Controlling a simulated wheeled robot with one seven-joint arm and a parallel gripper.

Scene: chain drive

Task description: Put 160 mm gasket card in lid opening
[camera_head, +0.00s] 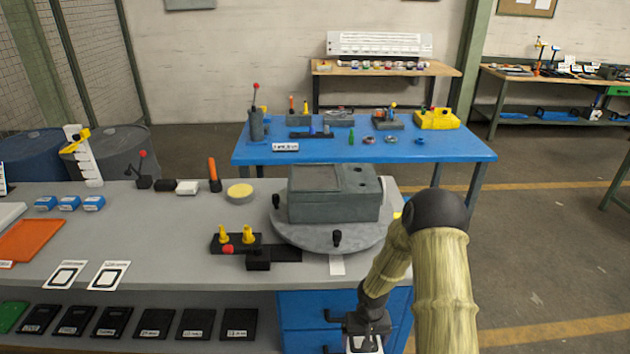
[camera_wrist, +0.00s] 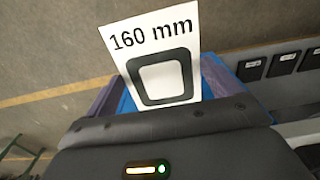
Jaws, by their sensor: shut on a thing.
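My gripper (camera_head: 366,324) is low at the front of the bench, before the blue drawers. It is shut on a white card, the 160 mm gasket card (camera_wrist: 192,27), which bears a black rounded square outline; the card's top also shows in the head view (camera_head: 364,344). The grey housing (camera_head: 333,207) sits on a round turntable (camera_head: 290,234) on the bench. Its top has a rectangular lid opening (camera_head: 315,177) at the left and round holes at the right. My gripper is below and in front of the housing, apart from it.
Two similar cards (camera_head: 66,275) lie at the bench's front left. A black fixture with yellow knobs (camera_head: 236,243) stands left of the turntable. Black labelled plates (camera_head: 156,323) lie on the shelf below. Blue drawers (camera_head: 303,312) are beside my gripper. A blue table (camera_head: 340,152) stands behind.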

